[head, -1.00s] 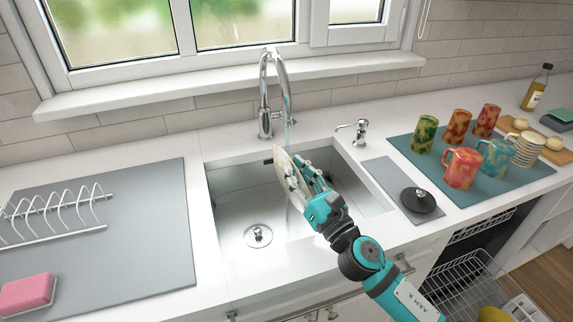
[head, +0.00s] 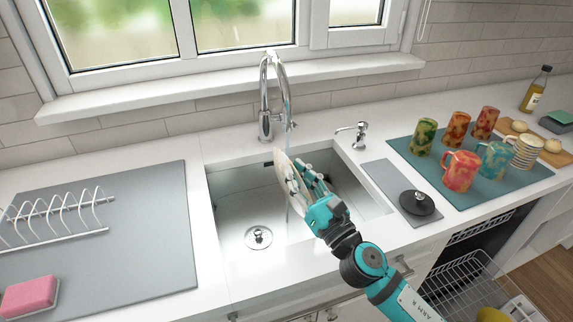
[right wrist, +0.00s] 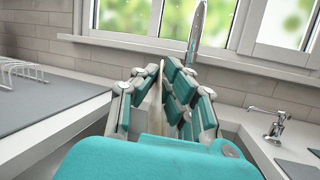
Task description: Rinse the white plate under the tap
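The white plate (head: 285,182) is held on edge, seen nearly side-on, over the sink (head: 232,208). My right gripper (head: 298,176) is shut on it; in the right wrist view the plate's thin edge (right wrist: 157,104) shows between the two fingers (right wrist: 160,88). The chrome tap (head: 265,95) arches over the sink, with its spout above the plate. A thin stream of water runs down from it at the plate and into the basin. Most of the plate's right face is hidden behind the fingers. My left gripper is not in view.
A wire plate rack (head: 55,220) and pink sponge (head: 28,297) are on the grey mat (head: 140,235) at left. Several mugs (head: 461,170) stand on a teal mat at right. A soap dispenser (head: 358,135) and black round lid (head: 416,203) are right of the sink. An open dishwasher is below.

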